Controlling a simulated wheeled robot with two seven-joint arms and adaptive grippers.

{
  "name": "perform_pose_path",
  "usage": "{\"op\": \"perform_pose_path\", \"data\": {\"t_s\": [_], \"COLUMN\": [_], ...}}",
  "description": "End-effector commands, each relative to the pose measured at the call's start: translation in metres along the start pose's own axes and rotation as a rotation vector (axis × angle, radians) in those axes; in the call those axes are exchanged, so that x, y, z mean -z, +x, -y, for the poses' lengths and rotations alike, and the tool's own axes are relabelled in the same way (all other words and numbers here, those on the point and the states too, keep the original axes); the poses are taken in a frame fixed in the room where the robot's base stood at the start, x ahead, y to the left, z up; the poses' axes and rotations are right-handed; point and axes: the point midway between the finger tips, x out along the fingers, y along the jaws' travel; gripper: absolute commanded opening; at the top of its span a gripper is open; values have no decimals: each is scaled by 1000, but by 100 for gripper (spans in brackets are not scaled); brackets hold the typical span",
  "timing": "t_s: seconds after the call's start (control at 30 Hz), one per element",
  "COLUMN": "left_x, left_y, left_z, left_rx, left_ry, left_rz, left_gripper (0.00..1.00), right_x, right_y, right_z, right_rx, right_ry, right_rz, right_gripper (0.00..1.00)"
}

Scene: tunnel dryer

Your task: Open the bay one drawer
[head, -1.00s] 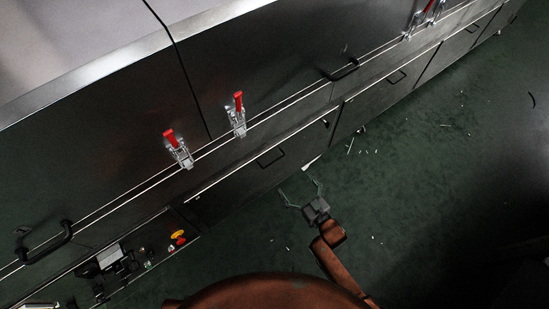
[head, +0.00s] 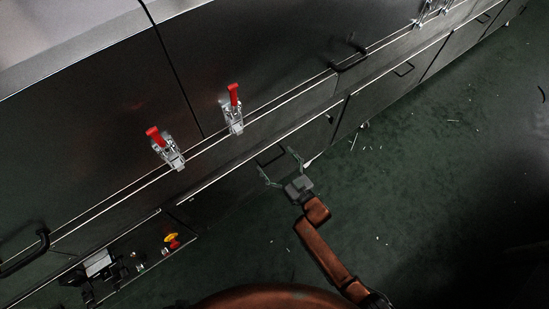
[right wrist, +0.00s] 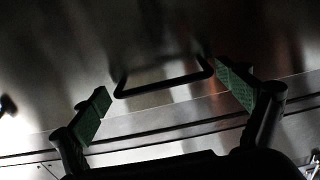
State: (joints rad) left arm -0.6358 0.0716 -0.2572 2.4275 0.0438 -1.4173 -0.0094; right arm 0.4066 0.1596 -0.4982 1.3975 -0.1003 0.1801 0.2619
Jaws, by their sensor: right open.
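The drawer front (head: 237,178) is a dark metal panel low on the machine, below the two red-handled clamps. Its black bar handle (head: 270,155) shows just beyond my right gripper (head: 281,167). In the right wrist view the handle (right wrist: 163,88) lies ahead, between the two green finger pads and a little beyond them. My right gripper (right wrist: 165,108) is open and empty, its fingers on either side of the handle. I cannot tell whether they touch it. The drawer looks shut. My left gripper does not show.
Two red toggle clamps (head: 233,107) (head: 160,143) sit on the panels above. A control box with a yellow-and-red button (head: 171,240) is at lower left. Other black handles (head: 350,58) line the machine. The green floor (head: 440,190) at right is mostly clear, with small scraps.

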Motion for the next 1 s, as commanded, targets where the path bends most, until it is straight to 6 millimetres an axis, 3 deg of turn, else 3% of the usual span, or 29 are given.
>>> {"op": "perform_pose_path", "data": {"t_s": [0.27, 1.0], "left_x": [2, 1], "left_y": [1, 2], "left_z": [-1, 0], "left_rx": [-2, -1], "left_ry": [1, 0], "left_rz": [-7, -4], "left_gripper": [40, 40], "right_x": [1, 1], "right_y": [2, 1], "right_z": [0, -2], "right_rx": [0, -3], "right_ry": [0, 0], "right_rz": [-1, 0], "right_gripper": [94, 43]}}
